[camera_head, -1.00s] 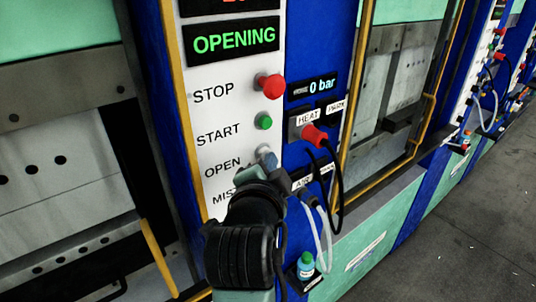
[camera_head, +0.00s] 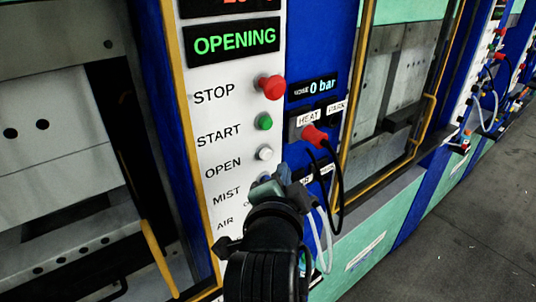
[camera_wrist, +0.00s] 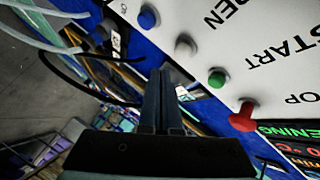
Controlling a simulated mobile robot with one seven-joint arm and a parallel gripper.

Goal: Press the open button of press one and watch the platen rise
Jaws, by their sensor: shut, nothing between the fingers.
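The white open button (camera_head: 264,153) sits beside the OPEN label on the white panel (camera_head: 212,115), uncovered. It also shows in the wrist view (camera_wrist: 185,45). My gripper (camera_head: 274,183) is shut and empty, just below the button and apart from it in the head view. Its closed fingers (camera_wrist: 161,90) point up in the wrist view. The panel display (camera_head: 234,40) reads OPENING in green. The platen (camera_head: 55,150), a grey plate with dark holes, is at the left, raised above the lower bed (camera_head: 75,255). The press number is not visible.
A red stop button (camera_head: 271,87) and green start button (camera_head: 264,121) are above the open button. A blue button (camera_wrist: 148,17) is on its other side. A red plug (camera_head: 314,137) with black cable and pale hoses (camera_head: 323,230) hang close at the right. Floor is clear farther right.

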